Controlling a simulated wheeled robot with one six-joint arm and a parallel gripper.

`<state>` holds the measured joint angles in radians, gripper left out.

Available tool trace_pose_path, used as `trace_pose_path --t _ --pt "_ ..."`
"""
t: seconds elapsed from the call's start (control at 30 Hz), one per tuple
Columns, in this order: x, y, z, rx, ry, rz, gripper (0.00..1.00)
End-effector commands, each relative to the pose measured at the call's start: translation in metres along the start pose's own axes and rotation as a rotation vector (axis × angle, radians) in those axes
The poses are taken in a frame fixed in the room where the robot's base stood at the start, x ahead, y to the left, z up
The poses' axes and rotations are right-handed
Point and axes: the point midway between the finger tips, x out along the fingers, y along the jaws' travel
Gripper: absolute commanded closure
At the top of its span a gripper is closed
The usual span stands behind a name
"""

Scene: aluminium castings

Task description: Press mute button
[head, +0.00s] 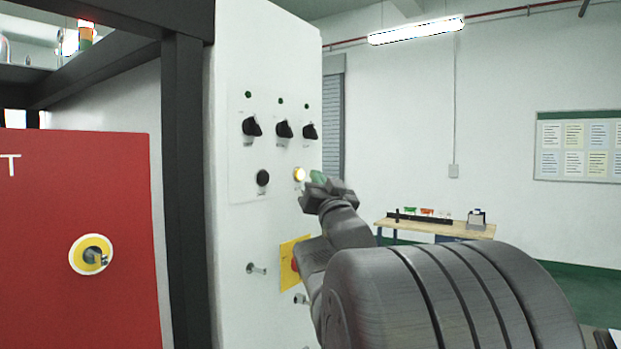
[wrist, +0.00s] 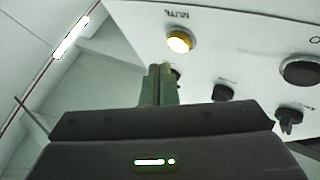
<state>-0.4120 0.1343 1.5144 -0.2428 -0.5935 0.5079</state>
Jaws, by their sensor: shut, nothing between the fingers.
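The mute button (head: 299,174) is a round, lit yellow-white button on the light control panel. It also shows in the wrist view (wrist: 180,41), with the label MUTE upside down above it. My gripper (head: 316,178) is just right of the button in the head view, its greenish fingers pointing towards the panel. In the wrist view the fingers (wrist: 160,72) are together and empty, their tips a little below and left of the button. They do not overlap the button there; the depth gap to the panel is hard to judge.
A black round button (head: 263,177) sits left of the mute button. Three black knobs (head: 284,129) with small green lamps are above. A red emergency stop on a yellow plate (head: 289,249) is below, partly hidden by my arm. A workbench (head: 440,227) stands far behind.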

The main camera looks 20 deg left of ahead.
Motion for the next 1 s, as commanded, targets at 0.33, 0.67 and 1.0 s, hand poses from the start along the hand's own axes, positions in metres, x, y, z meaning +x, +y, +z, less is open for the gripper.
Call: trace_pose_path --t 0.33,0.67,1.0 --pt "0.0072 -0.0057 0.0053 0.0 0.0 0.0 1.0" --pt "0.007 -0.0055 0.0053 0.0 -0.001 0.0 1.0" --pt "0.007 -0.0055 0.0053 0.0 -0.001 0.0 1.0"
